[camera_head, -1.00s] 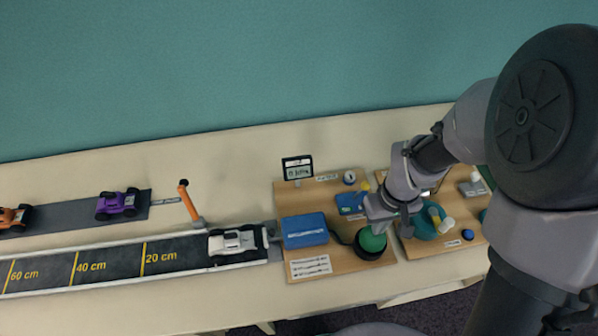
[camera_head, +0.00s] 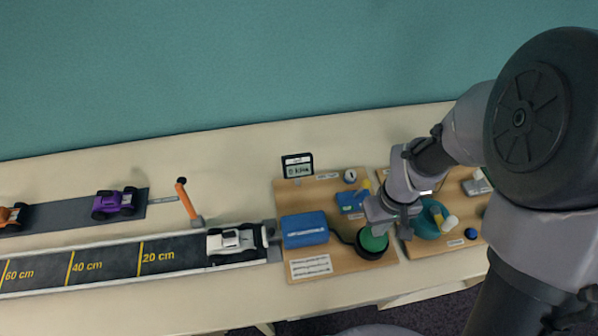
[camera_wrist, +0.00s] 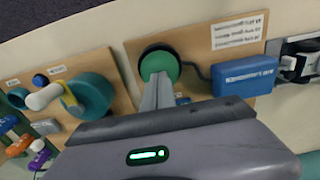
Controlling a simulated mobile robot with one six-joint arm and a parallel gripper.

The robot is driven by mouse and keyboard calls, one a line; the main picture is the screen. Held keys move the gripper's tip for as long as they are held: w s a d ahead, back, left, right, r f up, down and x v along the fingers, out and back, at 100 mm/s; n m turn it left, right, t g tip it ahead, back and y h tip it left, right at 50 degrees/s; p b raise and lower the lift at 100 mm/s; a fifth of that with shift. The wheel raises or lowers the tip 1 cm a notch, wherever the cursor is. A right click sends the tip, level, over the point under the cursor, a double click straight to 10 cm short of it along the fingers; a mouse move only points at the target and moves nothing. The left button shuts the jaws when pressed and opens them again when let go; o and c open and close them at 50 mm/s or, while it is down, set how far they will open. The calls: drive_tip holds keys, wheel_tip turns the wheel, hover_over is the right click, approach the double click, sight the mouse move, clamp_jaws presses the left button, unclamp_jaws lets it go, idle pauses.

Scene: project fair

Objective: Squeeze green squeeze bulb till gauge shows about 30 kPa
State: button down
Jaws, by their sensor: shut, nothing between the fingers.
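The green squeeze bulb (camera_head: 373,238) sits in a black round base on a wooden board (camera_head: 335,272). It also shows in the wrist view (camera_wrist: 160,64). A dark hose runs from it to a blue box (camera_head: 304,230). My gripper (camera_wrist: 160,82) is shut and empty, its fingertips over the bulb's near edge in the wrist view; I cannot tell whether they touch it. In the head view my gripper (camera_head: 372,226) is above the bulb and hides part of it. A small dark display (camera_head: 297,165) stands behind the board; its reading is too small to tell.
A white car (camera_head: 232,240) stands on a marked track left of the board. A second board with a teal bowl-like thing (camera_head: 428,222) and a yellow part lies to the right.

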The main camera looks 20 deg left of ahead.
drive_tip(key=shift+f+b, duration=0.45)
drive_tip(key=shift+f, duration=0.2)
drive_tip(key=shift+r, duration=0.15)
wheel_tip(320, 180, up, 3)
drive_tip(key=p, duration=0.2)
drive_tip(key=shift+r+p, duration=0.1)
drive_tip(key=shift+p, duration=0.3)
drive_tip(key=shift+f+b, duration=1.55)
drive_tip(key=shift+f, duration=0.15)
drive_tip(key=shift+r+p, duration=1.25)
drive_tip(key=shift+r, duration=0.35)
